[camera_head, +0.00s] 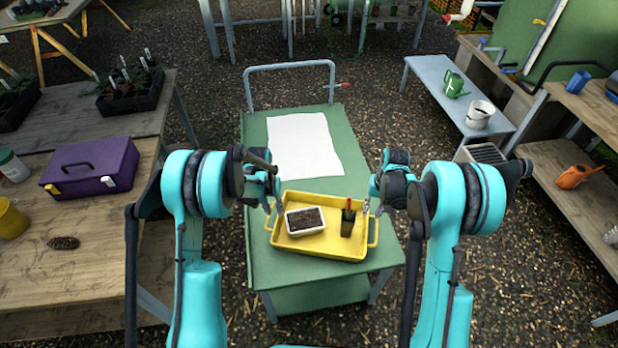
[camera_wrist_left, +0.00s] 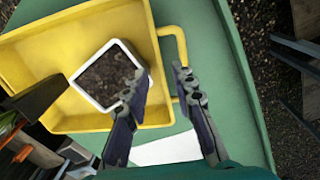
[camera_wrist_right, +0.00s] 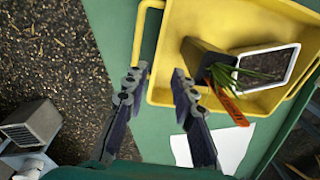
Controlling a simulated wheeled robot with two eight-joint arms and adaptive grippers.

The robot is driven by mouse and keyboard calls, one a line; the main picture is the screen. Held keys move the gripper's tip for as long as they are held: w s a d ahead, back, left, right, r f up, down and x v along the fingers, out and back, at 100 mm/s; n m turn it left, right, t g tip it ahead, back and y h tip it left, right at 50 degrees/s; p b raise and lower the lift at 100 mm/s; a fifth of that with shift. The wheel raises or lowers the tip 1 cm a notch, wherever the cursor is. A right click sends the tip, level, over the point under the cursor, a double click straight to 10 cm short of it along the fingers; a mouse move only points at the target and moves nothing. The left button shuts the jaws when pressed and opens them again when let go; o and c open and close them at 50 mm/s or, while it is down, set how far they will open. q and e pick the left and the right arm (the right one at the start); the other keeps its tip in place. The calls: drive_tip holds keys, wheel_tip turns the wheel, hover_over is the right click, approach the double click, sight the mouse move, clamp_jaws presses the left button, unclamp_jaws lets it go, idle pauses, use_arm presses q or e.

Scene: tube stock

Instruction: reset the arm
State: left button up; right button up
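My left gripper (camera_head: 274,205) is at the left end of the yellow tray (camera_head: 322,252). In the left wrist view its fingers (camera_wrist_left: 160,90) are spread, with the tray's end wall and handle (camera_wrist_left: 178,45) near the tips; nothing is clamped between them. My right gripper (camera_head: 371,208) is at the tray's right end. In the right wrist view its fingers (camera_wrist_right: 159,88) are also spread and empty, beside the tray's handle (camera_wrist_right: 142,30). Whether any finger touches the tray is unclear. The tray stands on the green cart (camera_head: 255,165).
A wooden bench with a purple toolbox (camera_head: 92,168) stands left. A grey bench (camera_head: 440,95) stands back right.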

use_arm(q)
drive_tip(key=shift+r, duration=0.1)
use_arm(e)
drive_tip(key=shift+r, duration=0.1)
idle(0.3)
